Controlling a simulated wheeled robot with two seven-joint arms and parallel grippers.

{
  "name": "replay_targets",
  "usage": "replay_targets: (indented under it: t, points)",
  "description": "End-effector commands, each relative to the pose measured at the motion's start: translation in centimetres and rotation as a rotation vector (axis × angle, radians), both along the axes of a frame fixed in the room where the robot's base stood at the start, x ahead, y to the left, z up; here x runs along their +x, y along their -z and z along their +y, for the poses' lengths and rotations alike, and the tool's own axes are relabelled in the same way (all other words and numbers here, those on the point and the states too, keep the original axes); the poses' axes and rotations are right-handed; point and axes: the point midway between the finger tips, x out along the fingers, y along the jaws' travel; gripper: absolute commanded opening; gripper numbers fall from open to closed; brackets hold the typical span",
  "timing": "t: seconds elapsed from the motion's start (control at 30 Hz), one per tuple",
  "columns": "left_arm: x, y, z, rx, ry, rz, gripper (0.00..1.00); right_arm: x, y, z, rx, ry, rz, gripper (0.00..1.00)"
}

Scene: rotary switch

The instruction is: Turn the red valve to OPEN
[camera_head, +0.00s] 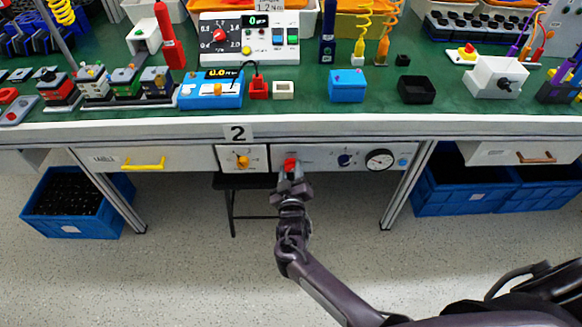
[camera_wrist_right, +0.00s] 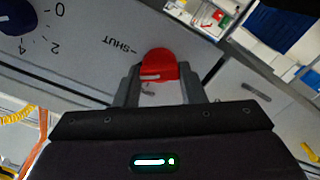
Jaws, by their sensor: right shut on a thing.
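The red valve (camera_head: 291,164) is a small red knob on the light grey front panel (camera_head: 322,157) below the table's edge. In the right wrist view the valve (camera_wrist_right: 159,65) sits between the fingers, with a pale mark on its face. The word SHUT stands on the panel beside it there; no OPEN label can be read. My right gripper (camera_head: 291,178) reaches up to the valve from below and is shut on it. It also shows in the right wrist view (camera_wrist_right: 160,90). My left gripper is not in view.
On the same panel are a blue knob (camera_head: 344,160) and a round gauge (camera_head: 380,159). An orange knob (camera_head: 242,162) is on the panel to the left. The green worktop (camera_head: 300,104) carries several devices. Blue crates (camera_head: 75,200) stand underneath.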

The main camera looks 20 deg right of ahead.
Motion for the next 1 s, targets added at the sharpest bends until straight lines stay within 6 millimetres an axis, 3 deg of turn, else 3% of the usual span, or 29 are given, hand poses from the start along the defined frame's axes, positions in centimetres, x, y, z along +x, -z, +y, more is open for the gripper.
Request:
replay_targets:
  t: [0.4,1.0]
  points:
    - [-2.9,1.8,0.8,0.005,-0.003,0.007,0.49,0.0,0.0,0.1,-0.384,-0.002,0.112,0.14]
    - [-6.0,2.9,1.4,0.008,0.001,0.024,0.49,0.0,0.3,0.2,-0.85,-0.001,0.246,0.14]
